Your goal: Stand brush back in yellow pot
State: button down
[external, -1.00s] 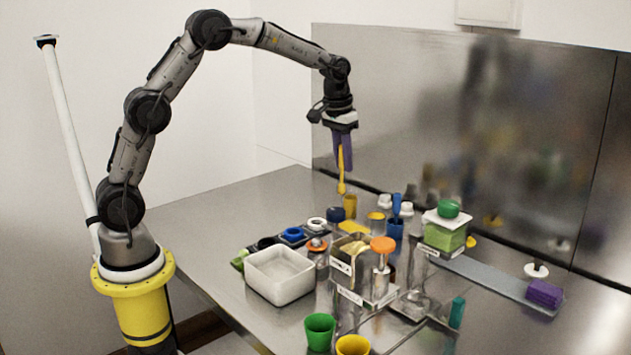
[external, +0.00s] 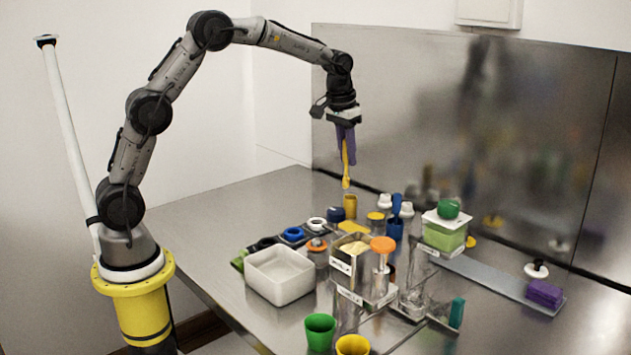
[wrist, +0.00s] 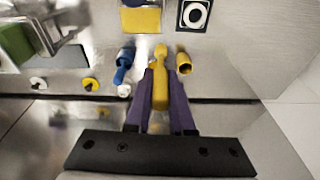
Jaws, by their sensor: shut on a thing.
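My gripper (external: 346,140), with purple fingers, is shut on the yellow brush (external: 346,170), which hangs head down, nearly upright. In the wrist view the brush (wrist: 160,85) lies between the purple fingers (wrist: 160,98). The yellow pot (external: 350,206) stands on the table just below the brush, near the back wall. A small gap shows between the brush's lower end and the pot's rim in the external view. In the wrist view the pot (wrist: 184,64) is just right of the brush, its opening visible.
A blue pot with a blue brush (external: 396,222) stands right of the yellow pot. A yellow sponge-like block (external: 352,226) lies in front. The metal back wall (external: 420,110) is close behind. A white bin (external: 280,275) and green cup (external: 320,332) stand nearer. The left table is clear.

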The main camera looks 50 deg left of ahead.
jog(key=w+a+f, duration=0.2)
jog(key=w+a, duration=0.5)
jog(key=w, duration=0.2)
jog(key=shift+t, duration=0.4)
jog(key=shift+s+d+f, duration=0.15)
jog(key=shift+f, duration=1)
jog(key=shift+s+d+f, duration=0.1)
jog(key=shift+f, duration=1)
jog(key=shift+f, duration=0.6)
jog(key=shift+f, duration=0.35)
jog(key=shift+f, duration=1.05)
jog(key=shift+f, duration=0.3)
jog(key=shift+f, duration=0.6)
